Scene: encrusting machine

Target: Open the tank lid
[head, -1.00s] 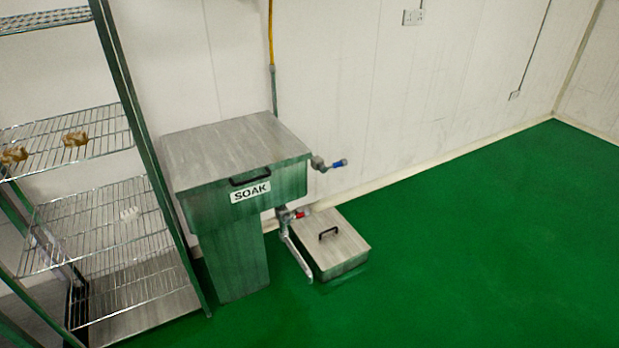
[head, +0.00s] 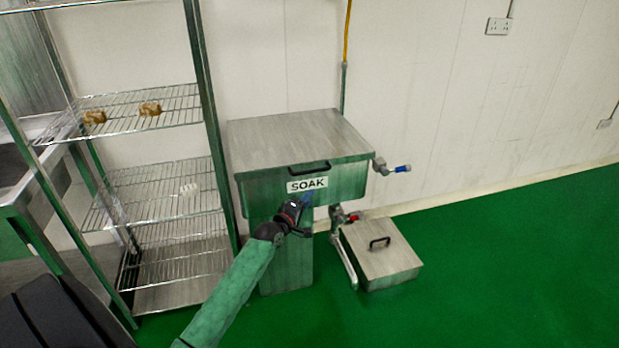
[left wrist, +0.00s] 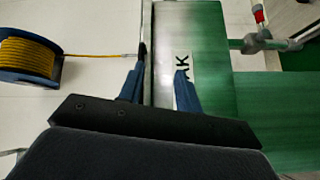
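The metal tank (head: 340,182) marked SOAK stands against the wall in the head view, with its flat lid (head: 295,138) shut. A black handle (head: 309,168) is on the lid's front side, above the SOAK label (head: 307,184). My left gripper (head: 301,202) is in front of the tank, just below the label in the picture. In the left wrist view its two blue fingers (left wrist: 160,88) are apart with nothing held between them. The label (left wrist: 184,82) shows partly behind one finger. The dark handle (left wrist: 142,50) shows beyond the other. My right gripper is not in view.
A wire shelf rack (head: 160,180) stands left of the tank. A blue-handled valve (head: 395,168) sticks out on the tank's right. A lower metal box (head: 382,258) with a handle is on the floor. A hose reel (left wrist: 30,62) shows in the left wrist view. The green floor at right is clear.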

